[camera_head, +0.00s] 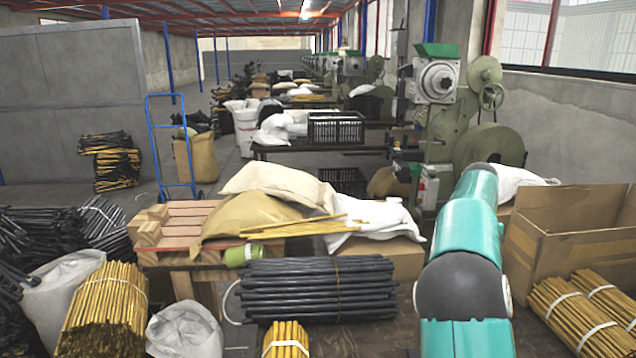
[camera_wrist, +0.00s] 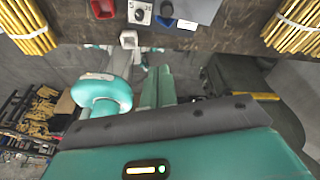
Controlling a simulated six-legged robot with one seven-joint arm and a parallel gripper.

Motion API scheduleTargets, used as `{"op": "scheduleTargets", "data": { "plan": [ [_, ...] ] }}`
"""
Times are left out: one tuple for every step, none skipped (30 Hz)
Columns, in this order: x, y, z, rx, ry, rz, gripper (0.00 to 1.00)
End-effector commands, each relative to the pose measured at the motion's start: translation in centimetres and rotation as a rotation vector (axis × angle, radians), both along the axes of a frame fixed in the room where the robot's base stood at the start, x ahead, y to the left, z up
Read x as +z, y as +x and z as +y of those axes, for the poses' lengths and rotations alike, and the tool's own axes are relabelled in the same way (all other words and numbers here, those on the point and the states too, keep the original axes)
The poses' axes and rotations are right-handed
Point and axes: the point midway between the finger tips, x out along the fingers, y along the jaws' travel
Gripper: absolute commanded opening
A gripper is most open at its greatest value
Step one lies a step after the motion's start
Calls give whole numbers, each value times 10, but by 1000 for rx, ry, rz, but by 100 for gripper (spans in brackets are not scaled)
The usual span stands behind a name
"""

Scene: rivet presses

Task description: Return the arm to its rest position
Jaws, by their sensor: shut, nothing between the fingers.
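My teal arm (camera_head: 467,230) with a dark joint rises from the bottom edge of the head view, right of centre, and reaches forward and up over the worktable. Its far end tapers off in front of the green press. My gripper's fingers do not show in either view, so whether they touch anything cannot be seen. The wrist view looks at my own teal body (camera_wrist: 170,155), with a dark padded edge and a small lit panel. No held object shows.
A black rod bundle (camera_head: 315,288) and yellow rod bundles (camera_head: 105,300) lie left of my arm. An open cardboard box (camera_head: 570,235) stands close on its right. A green press (camera_head: 440,110) stands beyond. In the wrist view, a dark table edge (camera_wrist: 215,35) crosses the top.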

Motion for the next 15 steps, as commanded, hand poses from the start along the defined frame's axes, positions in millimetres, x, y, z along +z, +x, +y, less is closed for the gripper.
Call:
{"op": "scheduleTargets", "data": {
  "plan": [
    [9, -8, 4, 62, 32, -30, 0],
    [14, -12, 7, 107, 53, -47, 0],
    [19, -18, 12, 176, 81, -72, 0],
    [23, -23, 16, 229, 100, -91, 0],
    [27, -28, 21, 284, 119, -109, 0],
    [31, -35, 26, 358, 140, -133, 0],
    [35, -40, 31, 414, 155, -151, 0],
    [38, -45, 36, 471, 169, -169, 0],
    [42, -52, 43, 548, 185, -193, 0],
    [44, -57, 49, 607, 196, -210, 0],
    [47, -63, 55, 666, 205, -227, 0],
    [51, -70, 63, 747, 214, -250, 0],
    [53, -75, 69, 808, 220, -265, 0],
    [55, -81, 76, 869, 225, -281, 0],
    [57, -88, 85, 951, 229, -300, 0]
  ]
}}
